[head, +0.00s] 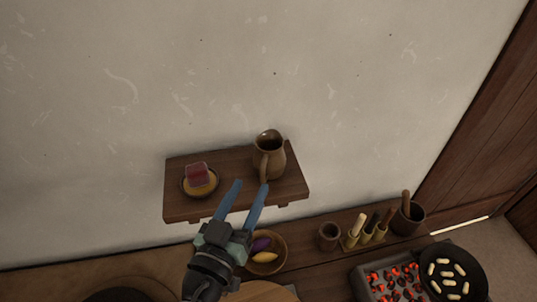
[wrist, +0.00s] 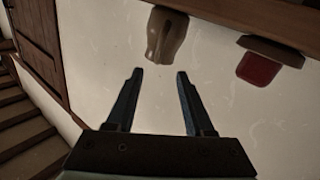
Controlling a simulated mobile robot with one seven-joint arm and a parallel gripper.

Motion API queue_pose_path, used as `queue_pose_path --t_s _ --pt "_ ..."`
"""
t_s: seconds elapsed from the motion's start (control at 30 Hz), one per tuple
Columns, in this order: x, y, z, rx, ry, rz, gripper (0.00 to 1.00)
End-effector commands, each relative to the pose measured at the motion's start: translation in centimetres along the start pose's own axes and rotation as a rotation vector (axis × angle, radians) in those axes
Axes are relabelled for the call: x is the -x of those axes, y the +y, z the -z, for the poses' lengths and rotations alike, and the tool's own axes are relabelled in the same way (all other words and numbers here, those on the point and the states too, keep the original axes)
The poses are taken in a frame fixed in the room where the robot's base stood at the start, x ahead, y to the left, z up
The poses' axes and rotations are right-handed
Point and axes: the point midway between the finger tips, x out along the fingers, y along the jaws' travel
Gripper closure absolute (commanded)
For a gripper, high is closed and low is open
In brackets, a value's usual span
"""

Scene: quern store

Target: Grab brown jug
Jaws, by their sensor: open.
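The brown jug (head: 268,157) stands upright on a wooden wall shelf (head: 235,192), toward its right end, with its handle facing the front. In the wrist view the jug (wrist: 166,36) appears upside down at the top centre, beyond the fingertips. My gripper (head: 252,188) is open and empty, its two blue fingers pointing up toward the shelf's front edge, just short of the jug in the head view. The gripper also shows in the wrist view (wrist: 158,75), with a clear gap between the fingers and the jug apart from them.
A small dish (head: 200,188) with a red block (head: 197,174) sits on the shelf's left. Below, a counter holds a bowl (head: 279,262) of vegetables, a wooden cup (head: 329,236), a utensil holder, glowing coals (head: 397,284) and a pan (head: 453,272). The wall above is bare.

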Motion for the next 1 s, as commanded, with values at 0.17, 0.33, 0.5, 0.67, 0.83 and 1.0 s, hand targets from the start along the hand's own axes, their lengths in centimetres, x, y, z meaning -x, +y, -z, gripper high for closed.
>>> queue_pose_path --t_s 0.17,0.33,0.5,0.67,0.83,1.0 --pt "-1.8 0.0 0.1 -0.001 0.0 0.0 0.47" --pt "-2.9 0.2 0.2 0.0 0.0 -0.001 0.47" --pt "-5.1 0.6 0.1 0.001 -0.001 -0.002 0.47" --pt "-6.8 0.4 -0.1 0.0 0.001 0.0 0.47" --pt "-7.2 0.4 -0.4 -0.001 0.0 0.0 0.47" --pt "-7.2 0.4 -0.4 -0.001 0.0 0.0 0.49"
